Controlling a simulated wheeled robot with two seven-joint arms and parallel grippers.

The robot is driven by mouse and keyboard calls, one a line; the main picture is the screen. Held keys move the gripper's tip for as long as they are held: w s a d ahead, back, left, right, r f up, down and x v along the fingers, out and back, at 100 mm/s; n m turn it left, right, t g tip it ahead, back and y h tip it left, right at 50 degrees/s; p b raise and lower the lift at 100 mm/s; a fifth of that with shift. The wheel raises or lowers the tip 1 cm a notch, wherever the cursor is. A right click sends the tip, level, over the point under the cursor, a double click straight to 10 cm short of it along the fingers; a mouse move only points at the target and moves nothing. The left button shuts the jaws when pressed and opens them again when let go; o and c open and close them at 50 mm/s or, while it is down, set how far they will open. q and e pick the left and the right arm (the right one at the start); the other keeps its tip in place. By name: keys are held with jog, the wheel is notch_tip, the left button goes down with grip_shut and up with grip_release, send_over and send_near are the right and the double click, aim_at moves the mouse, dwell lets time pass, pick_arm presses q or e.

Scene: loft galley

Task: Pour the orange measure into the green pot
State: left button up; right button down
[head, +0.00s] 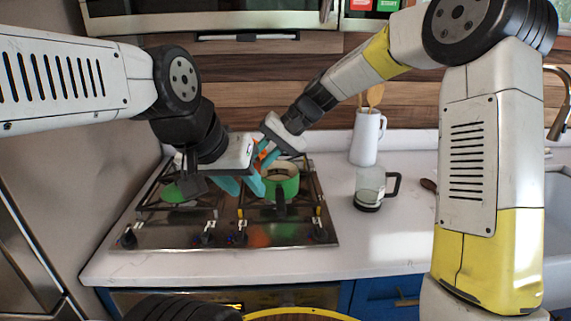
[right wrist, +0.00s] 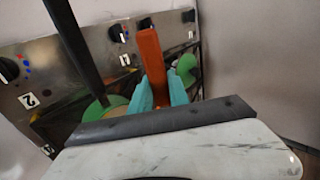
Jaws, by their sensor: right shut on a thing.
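The green pot (head: 281,186) stands on the right side of the hob, with pale contents inside and its dark handle toward me. The orange measure (head: 261,156) is mostly hidden behind the grippers in the head view. My right gripper (head: 265,159) is shut on it, above and just left of the pot. In the right wrist view the orange handle (right wrist: 151,60) stands out between the teal fingers (right wrist: 160,100), and part of the pot (right wrist: 100,109) shows beside them. Its cup cannot be made out. My left gripper (head: 243,186) appears open, fingers apart, close to the pot's left side.
A green round item (head: 183,191) sits on the left burner of the hob (head: 225,235). Right of the hob stand a glass jug (head: 369,189) with a dark handle and a white pitcher (head: 366,137) holding wooden utensils. The front right counter (head: 385,235) is clear.

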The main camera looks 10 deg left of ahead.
jog(key=shift+w+d+y, duration=0.1)
jog(key=shift+d+y, duration=0.1)
jog(key=shift+y, duration=0.1)
jog(key=shift+d+f+y+p, duration=0.15)
jog(key=shift+f+y+p, duration=0.45)
jog(key=shift+y, duration=0.3)
dwell(0.4)
jog(key=shift+w+d+r+g+y+p, duration=0.15)
jog(key=shift+g+y+p, duration=0.1)
jog(key=shift+y, duration=0.3)
jog(key=shift+s+d+r+g+y+p, duration=0.1)
jog(key=shift+d+g+y+p, duration=0.1)
jog(key=shift+y, duration=0.4)
jog(key=shift+w+d+r+g+y+p, duration=0.15)
jog(key=shift+y+p, duration=0.1)
jog(key=shift+y, duration=0.3)
dwell(0.5)
jog(key=shift+w+d+y+p, duration=0.1)
jog(key=shift+d+y+p, duration=0.2)
jog(key=shift+d+y, duration=0.6)
dwell(0.5)
jog(key=shift+d+g+y, duration=0.3)
jog(key=shift+y, duration=0.4)
dwell(0.6)
